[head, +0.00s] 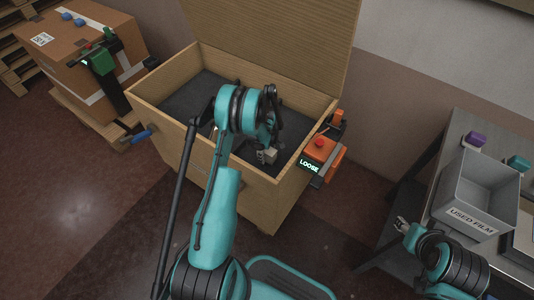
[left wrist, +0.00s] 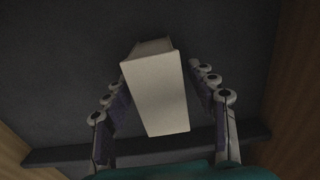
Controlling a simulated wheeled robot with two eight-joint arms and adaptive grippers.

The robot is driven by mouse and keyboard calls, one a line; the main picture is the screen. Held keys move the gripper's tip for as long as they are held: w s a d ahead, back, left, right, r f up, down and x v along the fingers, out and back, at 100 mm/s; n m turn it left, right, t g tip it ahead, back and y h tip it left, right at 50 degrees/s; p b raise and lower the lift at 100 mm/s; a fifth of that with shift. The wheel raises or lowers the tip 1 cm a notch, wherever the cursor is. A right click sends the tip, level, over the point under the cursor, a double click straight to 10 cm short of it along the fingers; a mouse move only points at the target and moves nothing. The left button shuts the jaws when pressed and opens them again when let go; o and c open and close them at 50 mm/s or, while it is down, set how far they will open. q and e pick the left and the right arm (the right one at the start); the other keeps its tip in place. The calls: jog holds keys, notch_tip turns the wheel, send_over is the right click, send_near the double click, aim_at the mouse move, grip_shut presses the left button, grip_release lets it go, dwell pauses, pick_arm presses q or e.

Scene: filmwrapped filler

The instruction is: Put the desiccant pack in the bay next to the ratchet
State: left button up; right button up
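A pale box-shaped pack (left wrist: 158,95), which looks like the desiccant pack, sits between the fingers of my left gripper (left wrist: 160,78). A dark raised strip (left wrist: 60,156) crosses the dark crate floor. No ratchet can be made out; my arm hides part of the interior. My right gripper (head: 402,225) is by the grey bench, its fingers unclear.
The crate's raised lid (head: 280,35) stands at the back. An orange device reading LOOSE (head: 318,158) is on its right side. A grey USED FILM bin (head: 468,208) stands on the bench at right. A cardboard carton (head: 85,45) is at upper left.

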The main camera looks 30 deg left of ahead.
pick_arm(q)
notch_tip(320, 180, up, 12)
jog(key=p, duration=0.4)
jog(key=shift+r, duration=0.15)
jog(key=s+d+r+m+t, duration=0.1)
jog(key=s+d+r+m, duration=0.15)
jog(key=r, duration=0.45)
jog(key=s+d+r+m+t, duration=0.1)
jog(key=s+d+r+m, duration=0.15)
jog(key=r, duration=0.45)
jog(key=s+d+r+m+t, duration=0.1)
jog(key=d+r+m, duration=0.25)
jog(key=r, duration=0.35)
jog(key=s+d+r+m+t, duration=0.2)
jog(key=s+d+r+m, duration=0.1)
jog(key=s, duration=0.5)
jog(key=s+d+r+m+t, duration=0.2)
jog(key=s+d+m, duration=0.3)
jog(key=s, duration=0.3)
jog(key=shift+s+r+m, duration=0.2)
jog(key=shift+r+m, duration=0.15)
jog(key=shift+r, duration=0.2)
jog(key=shift+d, duration=0.1)
